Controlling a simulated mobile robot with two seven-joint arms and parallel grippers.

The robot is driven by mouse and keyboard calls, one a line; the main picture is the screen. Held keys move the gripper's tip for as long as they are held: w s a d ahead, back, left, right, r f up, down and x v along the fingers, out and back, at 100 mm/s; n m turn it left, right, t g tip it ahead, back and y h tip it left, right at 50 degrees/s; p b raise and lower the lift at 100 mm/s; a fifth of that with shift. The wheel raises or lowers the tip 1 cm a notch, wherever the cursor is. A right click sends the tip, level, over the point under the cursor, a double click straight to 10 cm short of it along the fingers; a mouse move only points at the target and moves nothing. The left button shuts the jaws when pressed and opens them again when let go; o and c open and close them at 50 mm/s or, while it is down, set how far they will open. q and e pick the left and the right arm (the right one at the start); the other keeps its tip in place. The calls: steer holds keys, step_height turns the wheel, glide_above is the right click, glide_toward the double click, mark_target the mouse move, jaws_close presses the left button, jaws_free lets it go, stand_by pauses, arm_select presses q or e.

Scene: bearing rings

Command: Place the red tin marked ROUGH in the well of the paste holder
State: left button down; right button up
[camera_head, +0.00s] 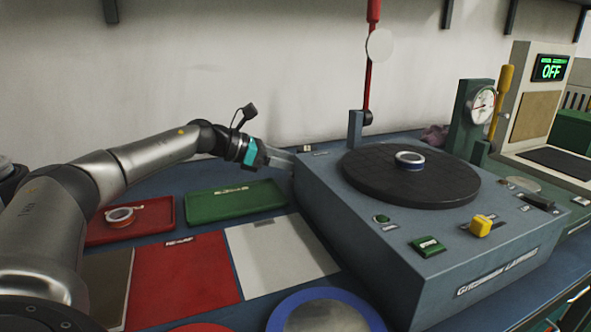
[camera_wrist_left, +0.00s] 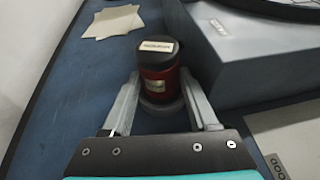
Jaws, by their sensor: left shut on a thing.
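The red tin (camera_wrist_left: 158,85) has a black lid with a pale label and stands roughly upright between the fingers of my left gripper (camera_wrist_left: 163,102) in the left wrist view. The gripper is shut on it. A grey round base (camera_wrist_left: 163,106) shows just under the tin; I cannot tell whether it is the paste holder, or whether the tin rests in it. In the head view my left gripper (camera_head: 283,157) is at the back left corner of the grey machine, and the tin is hidden there. My right gripper is not in view.
The grey machine (camera_head: 400,250) with a dark round plate (camera_head: 370,185) stands close to the right of the gripper. A green tray (camera_head: 235,203) and a red tray (camera_head: 150,225) lie in front. Beige sheets (camera_wrist_left: 113,22) lie beyond the tin.

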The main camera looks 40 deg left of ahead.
arm_select(q)
steer(key=shift+f, duration=0.25)
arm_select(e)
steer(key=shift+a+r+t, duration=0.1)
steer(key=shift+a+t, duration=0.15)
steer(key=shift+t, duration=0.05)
arm_select(q)
steer(key=shift+c, duration=2.2)
jaws_free()
steer(key=v, duration=1.2)
steer(key=shift+r+p, duration=0.1)
steer(key=shift+p, duration=0.3)
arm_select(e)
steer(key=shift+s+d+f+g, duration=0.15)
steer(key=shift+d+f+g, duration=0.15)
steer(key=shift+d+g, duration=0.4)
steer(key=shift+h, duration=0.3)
